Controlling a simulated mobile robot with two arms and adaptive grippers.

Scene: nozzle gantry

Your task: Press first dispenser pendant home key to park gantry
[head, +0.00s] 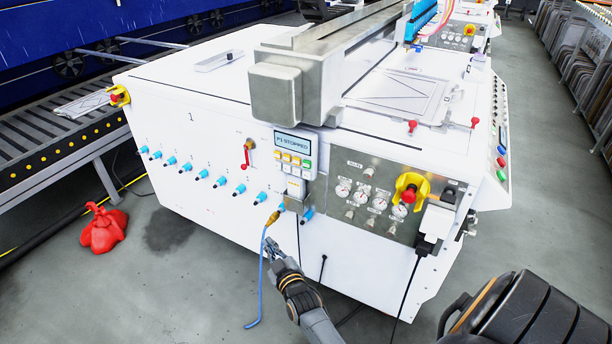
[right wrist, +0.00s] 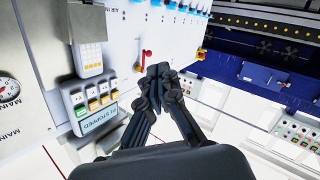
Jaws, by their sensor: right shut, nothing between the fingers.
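The pendant (head: 295,152) is a white box on the front of the white machine, below the grey end of the gantry beam (head: 275,92). Its display reads "P1 STOPPED", with yellow, orange, white and green keys under it. In the right wrist view the pendant (right wrist: 93,103) appears upside down, left of the fingers; key symbols are too small to read surely. My right gripper (head: 271,244) is shut and empty, below the pendant and apart from it. Its closed fingertips (right wrist: 158,72) also show in the right wrist view. My left gripper is not in view.
A blue hose with a brass-coloured nozzle (head: 271,219) hangs close by my right gripper. A smaller keypad unit (head: 295,188) sits below the pendant. A red handle (head: 247,153) and several blue fittings line the panel. A gauge panel with a yellow-red switch (head: 410,190) is to the right.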

